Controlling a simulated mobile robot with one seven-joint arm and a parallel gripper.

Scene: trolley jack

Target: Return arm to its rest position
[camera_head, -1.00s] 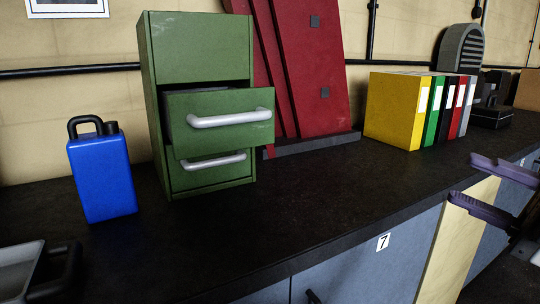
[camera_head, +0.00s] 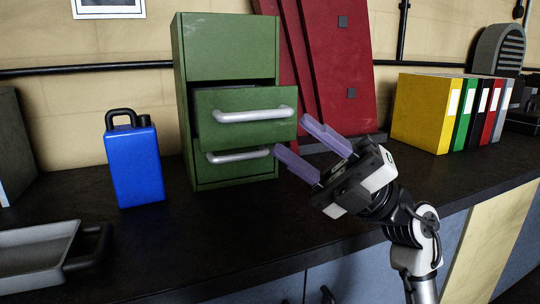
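My gripper (camera_head: 300,150) is in the middle of the head view, above the dark counter (camera_head: 240,225). Its two purple fingers are spread apart and point up and left, with nothing between them. It appears in front of the right side of the green drawer cabinet (camera_head: 226,48). The cabinet's middle drawer (camera_head: 245,131) is pulled out, and its silver handle is near the upper fingertip in the picture. I cannot tell the exact gap. The lower drawer (camera_head: 233,171) looks shut.
A blue canister (camera_head: 136,166) stands left of the cabinet. A grey tray (camera_head: 35,255) with a dark handle lies at the front left. Red panels (camera_head: 338,75) lean behind my gripper. Several binders (camera_head: 435,113) stand at the right. The counter between canister and gripper is clear in front.

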